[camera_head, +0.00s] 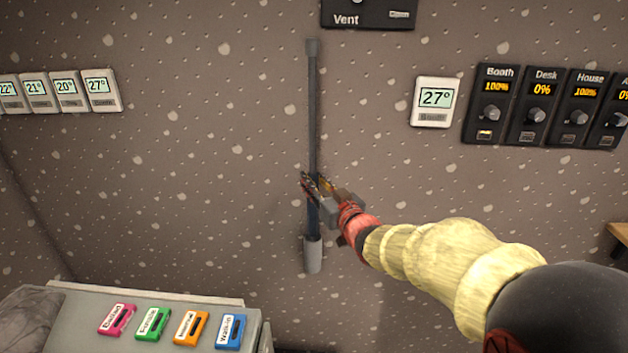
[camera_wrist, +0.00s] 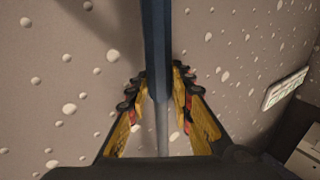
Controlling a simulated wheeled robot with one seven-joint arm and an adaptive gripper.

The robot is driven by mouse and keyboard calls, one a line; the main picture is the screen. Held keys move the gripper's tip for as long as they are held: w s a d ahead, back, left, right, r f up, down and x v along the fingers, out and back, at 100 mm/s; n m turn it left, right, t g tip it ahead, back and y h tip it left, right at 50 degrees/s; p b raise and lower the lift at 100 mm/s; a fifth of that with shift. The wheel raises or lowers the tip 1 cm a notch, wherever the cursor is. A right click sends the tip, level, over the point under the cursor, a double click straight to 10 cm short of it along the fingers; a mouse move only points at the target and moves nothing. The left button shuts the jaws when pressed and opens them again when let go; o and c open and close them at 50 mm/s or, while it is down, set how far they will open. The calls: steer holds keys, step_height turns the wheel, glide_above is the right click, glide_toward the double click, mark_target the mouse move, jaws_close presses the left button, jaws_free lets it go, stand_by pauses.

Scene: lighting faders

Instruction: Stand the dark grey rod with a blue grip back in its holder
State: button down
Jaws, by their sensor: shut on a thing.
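The dark grey rod (camera_head: 313,110) stands upright against the speckled wall, with a wider cap at its top. Its blue grip (camera_head: 313,222) is at the lower part, and the grip also shows in the wrist view (camera_wrist: 156,45). My gripper (camera_head: 317,188) is shut on the rod near the upper end of the grip; the fingers also show in the wrist view (camera_wrist: 160,88). The grey cylindrical holder (camera_head: 313,255) is directly below. The rod's lower end meets the holder's top; the tip is hidden, and I cannot tell how deep it sits.
A Vent panel (camera_head: 368,13) is above right of the rod. A thermostat (camera_head: 435,102) and several dimmer panels (camera_head: 537,108) are on the right wall. More thermostats (camera_head: 66,92) are at left. A grey console (camera_head: 70,322) with coloured switches (camera_head: 173,327) is at lower left.

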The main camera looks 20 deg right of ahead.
mark_target(315, 209)
steer(key=shift+f+b, duration=3.3)
steer(key=shift+f, duration=0.75)
steer(key=c, duration=1.5)
jaws_free()
steer(key=shift+f, duration=0.1)
steer(key=v, duration=1.2)
